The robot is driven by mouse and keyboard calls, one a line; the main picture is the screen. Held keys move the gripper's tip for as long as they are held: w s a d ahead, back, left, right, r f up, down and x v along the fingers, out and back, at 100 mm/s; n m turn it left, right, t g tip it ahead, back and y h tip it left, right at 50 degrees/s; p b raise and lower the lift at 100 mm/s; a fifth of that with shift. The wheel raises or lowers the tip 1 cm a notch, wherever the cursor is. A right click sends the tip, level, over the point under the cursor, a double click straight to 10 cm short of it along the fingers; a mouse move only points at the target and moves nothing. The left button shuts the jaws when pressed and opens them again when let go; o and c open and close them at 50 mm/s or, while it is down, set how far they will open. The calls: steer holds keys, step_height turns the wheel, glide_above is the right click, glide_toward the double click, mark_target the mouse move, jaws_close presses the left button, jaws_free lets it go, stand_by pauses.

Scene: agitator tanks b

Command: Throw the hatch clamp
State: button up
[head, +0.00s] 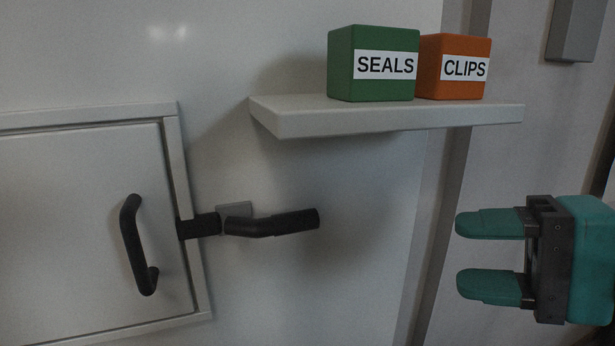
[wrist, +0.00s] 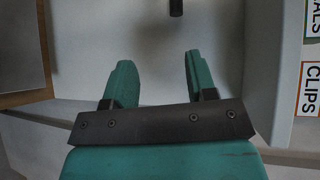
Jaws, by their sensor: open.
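The hatch clamp (head: 272,223) is a black lever at the right edge of the white hatch (head: 80,235). Its handle sticks out to the right, roughly level, with a slight bend near its pivot. A short black stub (head: 200,226) on the hatch frame meets its left end. My gripper (head: 482,256), with teal fingers, is at the right in the head view, open and empty, well to the right of the handle's tip. In the wrist view the fingers (wrist: 157,82) are apart, and a black handle end (wrist: 176,8) shows at the top edge, beyond them.
A pale shelf (head: 390,118) juts out above the clamp, bearing a green SEALS box (head: 373,63) and an orange CLIPS box (head: 455,66). A black pull handle (head: 137,245) is on the hatch. The space between clamp and gripper looks clear.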

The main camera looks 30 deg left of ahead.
mark_target(312, 224)
steer(key=shift+m+y, duration=0.4)
steer(key=a+p, duration=0.2)
steer(key=a, duration=0.3)
steer(key=s+a+p, duration=0.1)
steer(key=a+p, duration=0.1)
steer(key=a, duration=0.4)
steer(key=a+p, duration=0.2)
steer(key=a, duration=0.3)
steer(key=shift+s+a+f, duration=0.15)
steer(key=shift+s+f, duration=0.1)
steer(key=shift+f, duration=0.05)
steer(key=shift+a+f+p, duration=0.2)
steer(key=shift+a+p, duration=0.1)
steer(key=shift+a, duration=0.35)
jaws_close()
